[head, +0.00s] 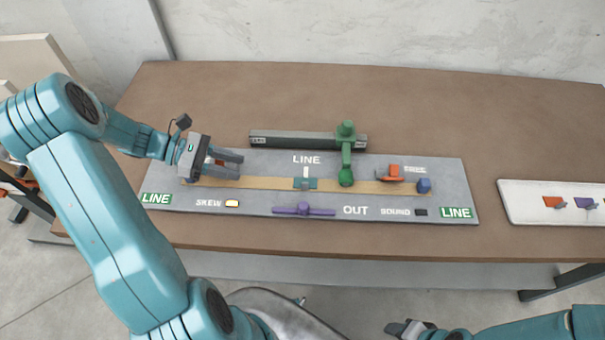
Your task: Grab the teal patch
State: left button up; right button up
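The teal patch (313,184) lies on the tan strip (268,183) near the middle of the grey board, just below a short white mark. A small grey piece sits on it. My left gripper (239,165) comes in from the left above the board. Its two fingers are apart, point right toward the patch and hold nothing visible. A clear gap separates them from the patch. My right gripper (405,328) is low at the bottom edge, in front of the table and far from the patch. Its fingers are too small to read.
A green arm (347,160) stands right of the patch, reaching across to the strip. An orange piece (394,173) and a blue knob (424,186) sit farther right. A purple bar (303,210) lies in front. A white tray (520,205) with coloured pieces is at right.

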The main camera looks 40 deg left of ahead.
pick_arm(q)
jog(key=shift+d, duration=0.1)
send_near(296, 189)
jog(key=d+r, duration=0.1)
jog(key=w+d+p, duration=0.1)
jog(key=d, duration=0.1)
jog(key=shift+w+d+r, duration=0.1)
jog(key=shift+w+r, duration=0.05)
jog(key=shift+r, duration=0.25)
jog(key=p+x, duration=0.1)
jog(key=x, duration=0.4)
jog(key=shift+w, duration=0.15)
jog(key=shift+w+d+f, duration=0.25)
jog(key=shift+w+d, duration=0.1)
jog(key=shift+d, duration=0.05)
grip_shut()
